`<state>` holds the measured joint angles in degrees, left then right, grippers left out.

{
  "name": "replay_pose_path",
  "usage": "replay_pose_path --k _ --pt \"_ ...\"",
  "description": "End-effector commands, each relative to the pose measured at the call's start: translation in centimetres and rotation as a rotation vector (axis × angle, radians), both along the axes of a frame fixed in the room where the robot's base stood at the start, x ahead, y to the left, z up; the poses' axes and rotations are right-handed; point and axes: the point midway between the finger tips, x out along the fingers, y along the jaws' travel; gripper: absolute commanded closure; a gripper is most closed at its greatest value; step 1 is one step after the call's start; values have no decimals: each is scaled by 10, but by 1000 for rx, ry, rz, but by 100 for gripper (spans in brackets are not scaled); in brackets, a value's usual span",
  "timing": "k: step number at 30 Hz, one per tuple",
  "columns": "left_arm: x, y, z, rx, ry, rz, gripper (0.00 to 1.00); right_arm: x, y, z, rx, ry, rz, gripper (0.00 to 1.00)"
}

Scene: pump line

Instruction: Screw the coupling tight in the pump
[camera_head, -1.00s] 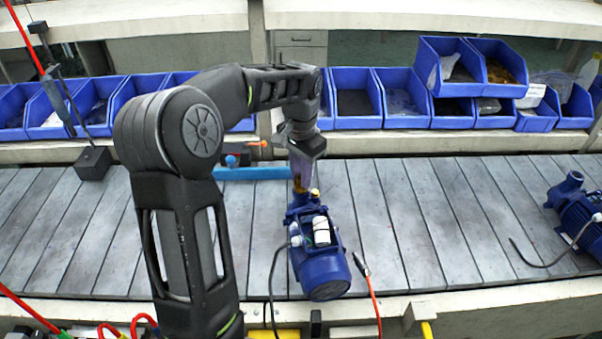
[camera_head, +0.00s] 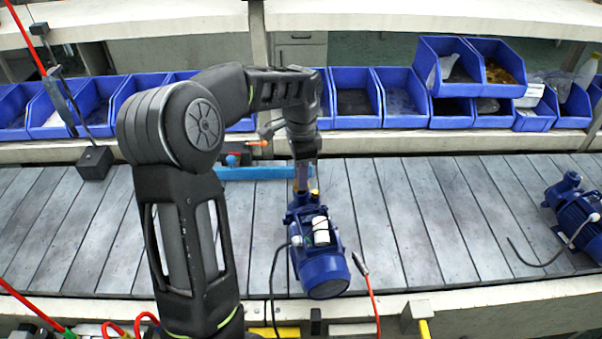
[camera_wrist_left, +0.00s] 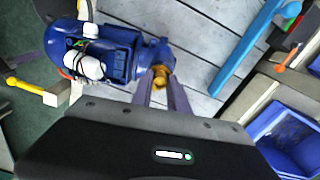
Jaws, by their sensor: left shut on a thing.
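The blue pump (camera_head: 318,258) stands on the grey slatted conveyor in the middle of the head view, and it also shows at the upper left of the left wrist view (camera_wrist_left: 118,55). A brass-coloured coupling (camera_wrist_left: 160,74) sits at the end of the pump's port, between my left gripper's fingers. My left gripper (camera_head: 304,186) comes down on the far end of the pump and is shut on the coupling; its fingers also show in the left wrist view (camera_wrist_left: 162,92). How deep the coupling sits is hidden. My right gripper is not in view.
A second blue pump (camera_head: 577,215) lies at the right of the conveyor. A blue bar (camera_head: 265,173) lies behind the first pump. Blue bins (camera_head: 405,100) line the shelf behind.

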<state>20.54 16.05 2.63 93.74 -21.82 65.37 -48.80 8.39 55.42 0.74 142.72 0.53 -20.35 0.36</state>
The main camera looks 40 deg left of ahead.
Motion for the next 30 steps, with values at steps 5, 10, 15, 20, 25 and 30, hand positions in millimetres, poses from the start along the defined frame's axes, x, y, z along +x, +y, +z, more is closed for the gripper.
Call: replay_pose_path --k 5,10,15,20,25,30 --pt "-1 -1 -1 -3 5 -20 100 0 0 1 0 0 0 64" --pt "-1 -1 0 -3 4 -193 100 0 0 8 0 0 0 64" --pt "-1 -1 -2 -4 5 -301 100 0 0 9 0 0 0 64" --pt "-1 -1 -2 -4 5 -300 100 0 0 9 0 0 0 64" --pt "-2 -1 -1 -4 6 -367 100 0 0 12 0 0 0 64" --pt "-2 -1 -1 -4 5 -555 100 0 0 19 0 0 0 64"
